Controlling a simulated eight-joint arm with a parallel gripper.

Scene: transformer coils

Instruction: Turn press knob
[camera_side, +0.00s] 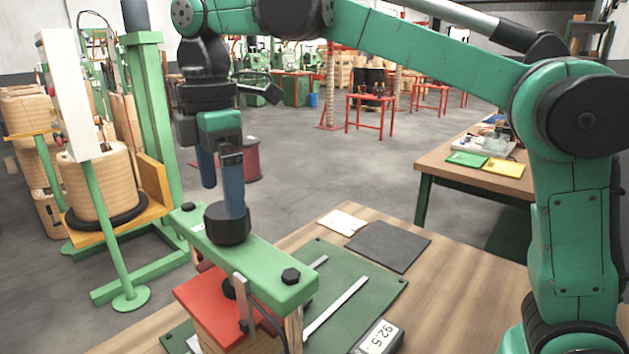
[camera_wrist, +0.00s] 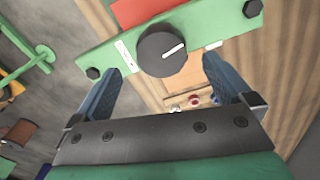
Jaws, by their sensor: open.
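The press knob (camera_side: 227,228) is a black round knob on top of the press's green crossbar (camera_side: 270,277). In the wrist view the knob (camera_wrist: 158,56) shows a white pointer line slanting up to the right. My gripper (camera_side: 222,202) is open, with its blue fingers pointing down at the knob. In the side view the nearer fingertip overlaps the knob. In the wrist view the gripper (camera_wrist: 161,66) has one finger on either side of the knob's lower part, with a gap at each side. Whether the fingers reach down to the knob's height is not clear.
Below the crossbar is a red plate (camera_side: 205,295) on the press. A green mat (camera_side: 365,268), a dark pad (camera_side: 388,246) and a display reading 92.5 (camera_side: 378,338) are on the wooden table. A coil stand (camera_side: 150,215) stands left. The space above the crossbar's right half is clear.

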